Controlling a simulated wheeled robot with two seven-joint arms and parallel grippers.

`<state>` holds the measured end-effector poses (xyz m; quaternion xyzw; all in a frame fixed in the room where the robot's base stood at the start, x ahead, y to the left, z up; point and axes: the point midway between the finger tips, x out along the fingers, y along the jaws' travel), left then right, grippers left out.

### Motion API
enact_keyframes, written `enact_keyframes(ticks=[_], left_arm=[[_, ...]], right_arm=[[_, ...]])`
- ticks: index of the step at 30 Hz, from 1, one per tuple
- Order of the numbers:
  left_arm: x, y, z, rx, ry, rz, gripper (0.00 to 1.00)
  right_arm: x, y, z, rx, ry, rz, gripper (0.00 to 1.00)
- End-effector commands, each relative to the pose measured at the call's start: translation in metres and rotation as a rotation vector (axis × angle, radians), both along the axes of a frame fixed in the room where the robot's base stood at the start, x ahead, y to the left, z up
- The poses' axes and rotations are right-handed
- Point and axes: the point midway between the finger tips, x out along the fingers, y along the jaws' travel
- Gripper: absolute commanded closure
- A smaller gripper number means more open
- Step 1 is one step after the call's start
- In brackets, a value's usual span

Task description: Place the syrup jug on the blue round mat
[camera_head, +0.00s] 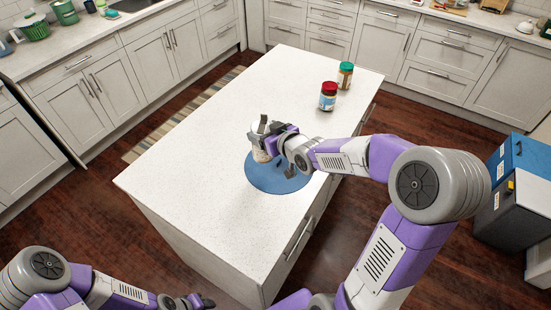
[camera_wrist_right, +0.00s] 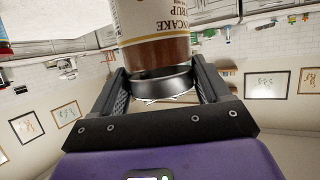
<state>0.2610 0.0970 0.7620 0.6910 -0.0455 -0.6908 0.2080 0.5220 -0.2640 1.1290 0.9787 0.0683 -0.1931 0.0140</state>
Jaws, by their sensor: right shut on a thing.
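The syrup jug (camera_head: 260,154) has a pale label and brown syrup. In the right wrist view the jug (camera_wrist_right: 158,50) shows upside down, its dark cap end between my two fingers. My right gripper (camera_head: 267,128) is shut on its upper part. The blue round mat (camera_head: 274,184) lies on the white island top. The jug overlaps the mat's far left part in the head view; I cannot tell whether its base touches the mat. My left gripper (camera_head: 201,301) is low at the bottom edge, away from the jug; its jaws are unclear.
A red-lidded jar (camera_head: 328,97) and a green-lidded jar (camera_head: 345,76) stand at the island's far right end. The island top (camera_head: 200,150) is clear to the left of the mat. A blue and grey bin (camera_head: 515,185) stands on the floor at right.

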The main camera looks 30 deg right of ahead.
Motion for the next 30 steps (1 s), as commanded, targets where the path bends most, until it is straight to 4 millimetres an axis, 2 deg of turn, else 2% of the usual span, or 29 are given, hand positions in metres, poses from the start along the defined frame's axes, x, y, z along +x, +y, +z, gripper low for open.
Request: enact_keyframes(ticks=[3,6,14,21,30], left_arm=[[0.0,0.0,-0.009,0.0,0.0,0.0,0.57],[0.0,0.0,-0.012,0.0,0.0,0.0,0.57],[0.0,0.0,-0.015,0.0,0.0,0.0,0.57],[0.0,0.0,-0.021,0.0,0.0,0.0,0.57],[0.0,0.0,-0.021,0.0,0.0,0.0,0.57]], right_arm=[[0.0,0.0,-0.026,0.004,0.003,-0.001,1.0],[0.0,0.0,-0.042,0.003,0.0,-0.001,1.0],[0.0,0.0,-0.061,0.002,-0.002,0.001,1.0],[0.0,0.0,-0.091,0.001,-0.002,0.0,1.0],[0.001,0.0,-0.092,-0.001,-0.004,-0.001,1.0]])
